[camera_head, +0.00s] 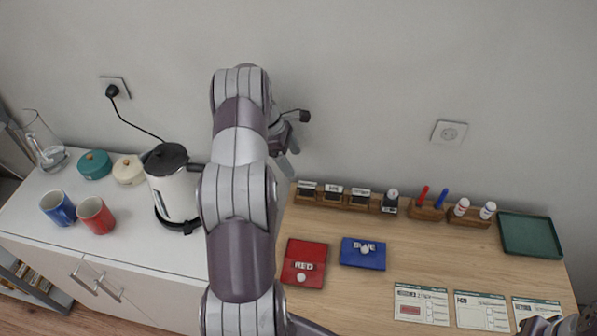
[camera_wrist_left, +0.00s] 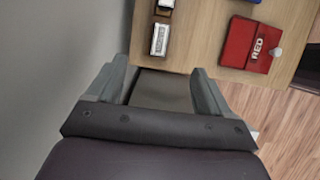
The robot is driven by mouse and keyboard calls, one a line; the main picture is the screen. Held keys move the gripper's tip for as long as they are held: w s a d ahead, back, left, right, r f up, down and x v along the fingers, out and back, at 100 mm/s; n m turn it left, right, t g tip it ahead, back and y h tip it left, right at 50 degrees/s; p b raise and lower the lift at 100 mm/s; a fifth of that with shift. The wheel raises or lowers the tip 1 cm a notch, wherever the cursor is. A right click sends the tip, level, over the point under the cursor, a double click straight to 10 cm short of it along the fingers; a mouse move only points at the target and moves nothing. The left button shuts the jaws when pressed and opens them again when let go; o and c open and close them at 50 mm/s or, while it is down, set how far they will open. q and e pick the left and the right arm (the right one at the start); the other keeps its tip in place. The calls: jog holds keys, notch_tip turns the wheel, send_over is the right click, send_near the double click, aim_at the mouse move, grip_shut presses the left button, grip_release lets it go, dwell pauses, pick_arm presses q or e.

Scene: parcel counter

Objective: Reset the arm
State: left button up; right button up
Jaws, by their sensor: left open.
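My left arm rises through the middle of the head view. Its gripper (camera_head: 288,150) is raised near the wall, above the back edge of the wooden counter, partly hidden behind the arm. In the left wrist view the gripper (camera_wrist_left: 162,78) has its two fingers apart with nothing between them. Part of what looks like my right gripper (camera_head: 548,325) shows at the bottom right corner, cut off by the frame; its jaws cannot be made out.
The wooden counter (camera_head: 370,290) holds a red pouch (camera_head: 303,262), a blue pouch (camera_head: 363,254), stamps (camera_head: 333,193), pens, glue bottles, forms (camera_head: 421,304) and a green tray (camera_head: 530,235). Left, a white cabinet (camera_head: 130,243) holds a kettle (camera_head: 174,185), mugs (camera_head: 96,215), lidded pots and a jug.

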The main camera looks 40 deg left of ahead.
pick_arm(q)
jog(key=p+v, duration=0.5)
jog(key=shift+a+r, duration=0.1)
jog(key=shift+r, duration=0.25)
